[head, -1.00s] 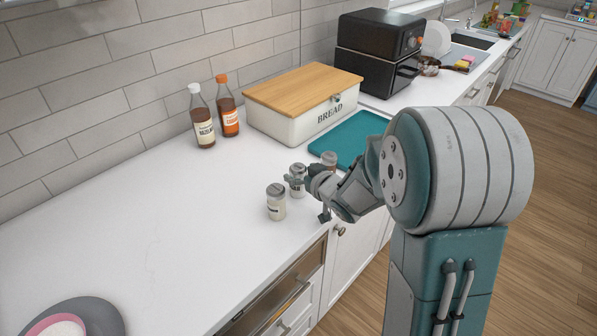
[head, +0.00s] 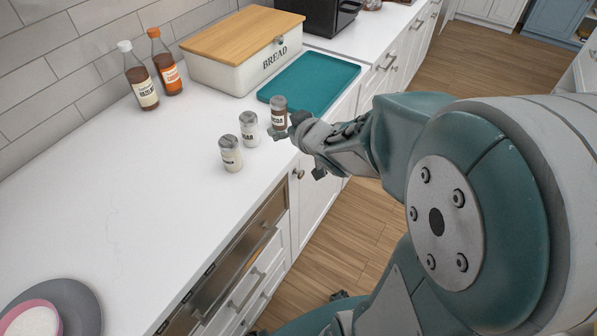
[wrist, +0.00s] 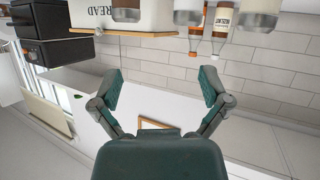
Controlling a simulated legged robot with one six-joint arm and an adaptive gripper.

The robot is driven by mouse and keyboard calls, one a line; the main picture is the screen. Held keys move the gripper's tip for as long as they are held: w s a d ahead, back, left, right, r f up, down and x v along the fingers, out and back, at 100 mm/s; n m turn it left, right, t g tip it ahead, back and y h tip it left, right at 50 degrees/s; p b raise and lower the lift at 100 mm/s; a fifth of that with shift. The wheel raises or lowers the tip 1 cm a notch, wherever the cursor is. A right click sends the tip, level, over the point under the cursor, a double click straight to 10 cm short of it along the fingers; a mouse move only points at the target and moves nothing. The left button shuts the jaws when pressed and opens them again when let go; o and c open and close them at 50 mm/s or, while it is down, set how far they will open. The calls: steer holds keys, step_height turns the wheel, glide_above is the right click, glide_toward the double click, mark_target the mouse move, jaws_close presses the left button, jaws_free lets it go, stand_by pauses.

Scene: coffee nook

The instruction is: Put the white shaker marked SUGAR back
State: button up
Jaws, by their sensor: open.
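Two white shakers with grey lids stand upright on the counter in the head view. The farther one (head: 249,128) has a label whose last letters look like "AR"; the nearer one's (head: 231,153) label is unreadable. A brown-filled shaker (head: 278,112) stands behind them, near the teal board. My gripper (head: 297,147) is at the counter's front edge, to the right of the shakers, one finger close to the brown one. In the upside-down wrist view my gripper (wrist: 162,88) is open and empty. The shakers show cut off along the top, the brown one (wrist: 126,12) at left.
A teal board (head: 312,83) lies behind the shakers, beside a bread box (head: 230,75) with a wooden lid. Two syrup bottles (head: 139,80) stand by the tiled wall. A grey plate (head: 80,300) with a pink-rimmed bowl is at the front left. The counter's middle is clear.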

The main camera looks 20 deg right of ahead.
steer(key=s+a+r+m+g, duration=0.1)
steer(key=s+a+g, duration=0.1)
steer(key=s, duration=0.5)
steer(key=s+a+r+m+g+h, duration=0.1)
steer(key=s+r+g, duration=0.1)
steer(key=s, duration=0.5)
steer(key=s+a+r+g, duration=0.1)
steer(key=s+a+g, duration=0.1)
steer(key=s, duration=0.5)
steer(key=shift+a+r+m+g+h, duration=0.3)
steer(key=shift+r+m+g+h, duration=0.1)
steer(key=shift+g, duration=0.5)
steer(key=shift+w, duration=0.1)
steer(key=c, duration=0.5)
steer(key=shift+a, duration=0.1)
steer(key=shift+c, duration=0.2)
